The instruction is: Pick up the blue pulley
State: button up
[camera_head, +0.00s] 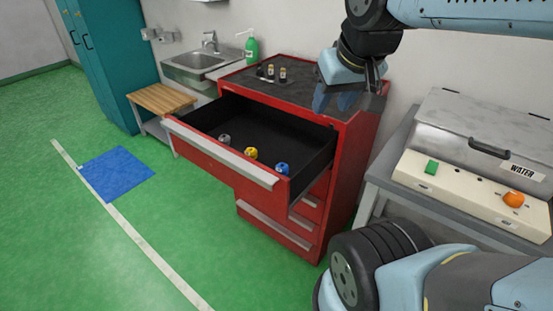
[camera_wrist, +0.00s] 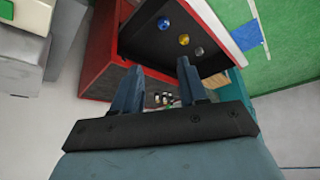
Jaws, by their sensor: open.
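The blue pulley (camera_head: 282,169) lies inside the open top drawer (camera_head: 222,162) of a red cabinet, at the right end of a row of three. A yellow pulley (camera_head: 250,153) and a grey pulley (camera_head: 224,140) lie to its left. In the wrist view the blue pulley (camera_wrist: 164,23) is at the top, with the yellow and grey ones to its right. My gripper (camera_head: 338,98) is above the cabinet's right part, behind and above the drawer. Its two fingers (camera_wrist: 160,75) are apart with nothing between them, clear of the pulley.
Small items (camera_head: 270,72) stand on the dark cabinet top, with a green bottle (camera_head: 251,49) behind them by the sink (camera_head: 200,60). A grey machine with a WATER label (camera_head: 519,171) stands at right. The green floor left of the drawer is clear around a blue mat (camera_head: 116,174).

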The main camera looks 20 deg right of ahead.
jog(key=shift+o, duration=1.3)
jog(key=shift+w+a, duration=0.1)
jog(key=shift+w, duration=0.1)
jog(key=shift+o, duration=0.7)
jog(key=shift+w, duration=0.3)
jog(key=o, duration=0.3)
jog(key=w+f+n, duration=0.1)
jog(key=w, duration=0.2)
jog(key=w+f+n+g, duration=0.1)
jog(key=w, duration=0.2)
jog(key=w+f+n, duration=0.1)
jog(key=w, duration=0.2)
jog(key=shift+w+a+g, duration=0.1)
jog(key=shift+a+g, duration=0.15)
jog(key=shift+g, duration=0.15)
jog(key=shift+o, duration=0.2)
jog(key=n+g, duration=0.4)
jog(key=n, duration=0.3)
send_over(281, 164)
notch_tip(281, 164, down, 30)
jog(key=shift+f, duration=0.25)
jog(key=shift+s+f, duration=0.2)
jog(key=shift+f, duration=2.65)
